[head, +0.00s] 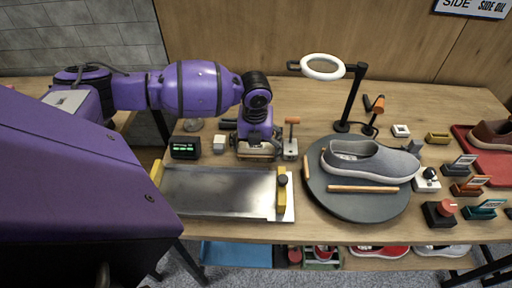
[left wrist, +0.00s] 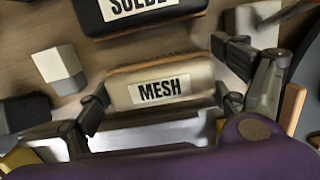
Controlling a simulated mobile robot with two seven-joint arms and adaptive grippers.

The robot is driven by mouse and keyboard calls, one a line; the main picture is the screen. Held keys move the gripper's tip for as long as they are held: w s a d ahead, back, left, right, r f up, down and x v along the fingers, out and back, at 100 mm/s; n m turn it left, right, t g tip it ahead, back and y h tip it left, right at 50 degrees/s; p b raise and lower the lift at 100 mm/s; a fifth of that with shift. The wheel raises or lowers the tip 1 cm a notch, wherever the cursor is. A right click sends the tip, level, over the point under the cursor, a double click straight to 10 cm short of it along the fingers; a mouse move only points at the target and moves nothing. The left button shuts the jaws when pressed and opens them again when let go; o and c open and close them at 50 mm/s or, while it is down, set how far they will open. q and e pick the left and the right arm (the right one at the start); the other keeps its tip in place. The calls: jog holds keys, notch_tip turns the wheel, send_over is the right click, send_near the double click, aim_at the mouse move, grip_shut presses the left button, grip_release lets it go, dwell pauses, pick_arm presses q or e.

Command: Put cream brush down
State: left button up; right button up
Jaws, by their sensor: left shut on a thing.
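The cream brush (left wrist: 122,88) has a tan edge and a "MESH" label. In the left wrist view it sits between the two fingers of my left gripper (left wrist: 165,100), which is shut on it. In the head view my left gripper (head: 257,144) points down over the table behind the metal tray, and the cream brush (head: 256,154) shows just under it, low at the tabletop. I cannot tell whether the brush touches the table. My right gripper is not in view.
A black brush (left wrist: 160,24) labelled "SUEDE" lies just beyond. A white block (head: 219,144) and a black display (head: 186,148) stand left. A small stand (head: 290,150) is close right. The metal tray (head: 222,190) lies in front; a grey shoe (head: 365,161) rests on the round turntable (head: 355,207).

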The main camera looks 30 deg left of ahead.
aim_at(256, 149)
pick_arm(q)
jog(key=o, duration=0.8)
notch_tip(256, 149, up, 12)
jog(key=s, duration=0.1)
jog(key=shift+s+d, duration=0.2)
jog(key=shift+d, duration=0.15)
